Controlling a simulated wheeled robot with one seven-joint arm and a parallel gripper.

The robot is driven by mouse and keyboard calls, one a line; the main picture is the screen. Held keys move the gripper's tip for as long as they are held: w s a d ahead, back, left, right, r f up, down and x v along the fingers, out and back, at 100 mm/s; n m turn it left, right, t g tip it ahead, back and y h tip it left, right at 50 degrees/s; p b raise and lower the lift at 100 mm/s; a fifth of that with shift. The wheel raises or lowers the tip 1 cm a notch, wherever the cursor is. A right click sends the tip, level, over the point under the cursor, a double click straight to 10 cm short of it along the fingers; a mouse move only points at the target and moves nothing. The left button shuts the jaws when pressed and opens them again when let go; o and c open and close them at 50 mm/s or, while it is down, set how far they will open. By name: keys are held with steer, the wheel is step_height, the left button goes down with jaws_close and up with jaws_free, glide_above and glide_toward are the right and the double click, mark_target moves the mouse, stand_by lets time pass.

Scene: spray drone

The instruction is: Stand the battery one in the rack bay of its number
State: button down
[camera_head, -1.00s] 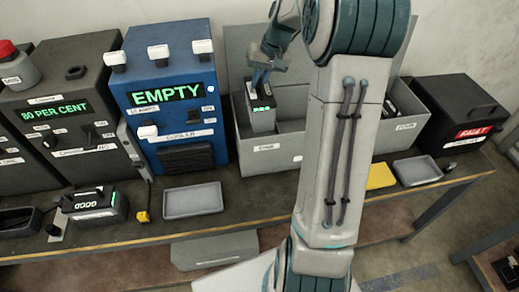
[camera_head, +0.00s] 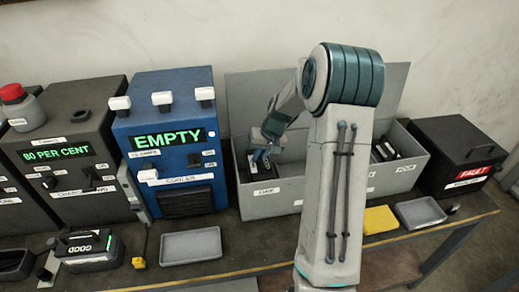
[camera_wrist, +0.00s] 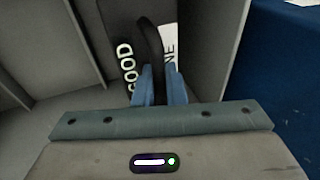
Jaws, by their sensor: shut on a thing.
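My gripper (camera_head: 262,152) is shut on the black handle of a battery (camera_head: 246,172) in the left end bay of the grey rack (camera_head: 300,202). In the wrist view, the blue fingers of my gripper (camera_wrist: 160,84) close on the handle. The dark battery (camera_wrist: 122,52) reads GOOD, beside a white label partly hidden by the handle and ending in "NE". The battery is down between the bay walls. Whether it touches the bay floor is hidden. The rack's front label below this bay is too small to read surely.
A second battery (camera_head: 90,250), reading GOOD, sits at the lower left. The blue cooler (camera_head: 172,140), showing EMPTY, stands left of the rack. Black items (camera_head: 384,150) occupy the rack's right end. A black FAULT box (camera_head: 455,150), grey trays (camera_head: 190,247) and a yellow item (camera_head: 380,220) are nearby.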

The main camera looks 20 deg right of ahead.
steer(key=shift+w+f, duration=0.1)
steer(key=shift+f, duration=0.95)
steer(key=shift+f, duration=0.1)
steer(key=c, duration=1.5)
jaws_free()
steer(key=shift+f, duration=0.1)
steer(key=b+v, duration=0.2)
steer(key=v, duration=0.9)
steer(key=s+a+r+n+h, duration=0.2)
steer(key=s+a+r, duration=0.5)
steer(key=s+a, duration=0.4)
steer(key=s+a+t+h, duration=0.1)
steer(key=s+a, duration=0.2)
steer(key=s, duration=1.2)
steer(key=shift+a+n, duration=0.15)
steer(key=shift+n, duration=0.15)
steer(key=shift+f, duration=0.1)
